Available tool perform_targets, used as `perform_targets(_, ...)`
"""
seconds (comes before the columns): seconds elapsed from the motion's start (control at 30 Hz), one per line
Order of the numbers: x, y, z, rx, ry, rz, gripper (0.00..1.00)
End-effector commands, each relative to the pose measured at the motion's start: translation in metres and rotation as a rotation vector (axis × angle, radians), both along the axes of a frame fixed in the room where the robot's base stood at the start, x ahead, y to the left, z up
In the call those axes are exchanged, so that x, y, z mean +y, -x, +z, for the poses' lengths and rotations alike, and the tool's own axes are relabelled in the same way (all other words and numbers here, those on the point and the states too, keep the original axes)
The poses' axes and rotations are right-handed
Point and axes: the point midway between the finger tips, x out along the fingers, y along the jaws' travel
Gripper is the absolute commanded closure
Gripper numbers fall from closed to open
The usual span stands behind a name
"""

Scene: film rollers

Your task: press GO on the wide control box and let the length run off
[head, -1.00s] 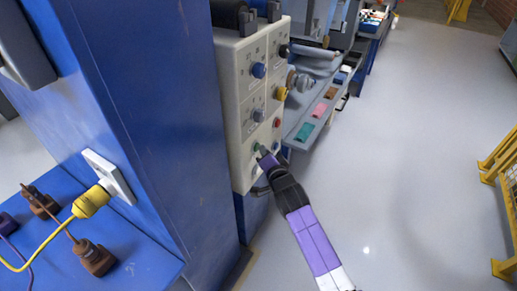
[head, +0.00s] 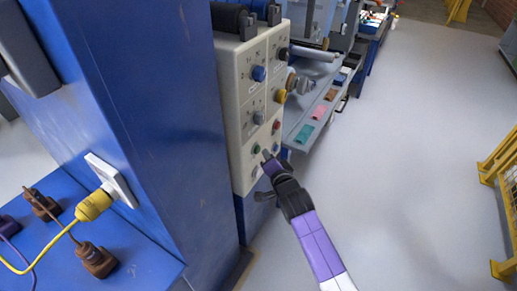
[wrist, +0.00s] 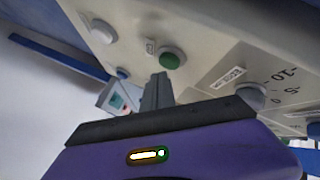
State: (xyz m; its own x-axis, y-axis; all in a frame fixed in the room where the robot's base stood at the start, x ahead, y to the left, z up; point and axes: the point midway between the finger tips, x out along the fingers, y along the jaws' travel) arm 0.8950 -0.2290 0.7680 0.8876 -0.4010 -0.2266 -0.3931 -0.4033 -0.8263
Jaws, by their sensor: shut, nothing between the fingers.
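The wide control box (head: 232,95) is a pale panel on the side of the blue column, with several coloured knobs and buttons. Its green button (head: 255,149) is low on the panel, and it also shows in the wrist view (wrist: 172,59) with a small label beside it. The label's lettering is hard to read. My gripper (head: 266,156) is shut and empty, its fingertips just right of and below the green button in the head view. In the wrist view the fingertips (wrist: 160,78) point toward the button, seemingly with a small gap. Any running length cannot be made out.
A grey shelf (head: 300,133) with coloured pieces stands behind the box. A yellow rail (head: 495,175) is at the far right. The grey floor between is clear.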

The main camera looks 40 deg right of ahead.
Motion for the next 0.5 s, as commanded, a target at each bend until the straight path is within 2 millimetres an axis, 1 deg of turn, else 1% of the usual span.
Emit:
perform_targets(0.33,-0.001,0.002,0.000,0.000,-0.001,-0.002,1.00)
perform_targets(0.5,-0.006,0.015,0.002,0.002,-0.003,-0.003,1.00)
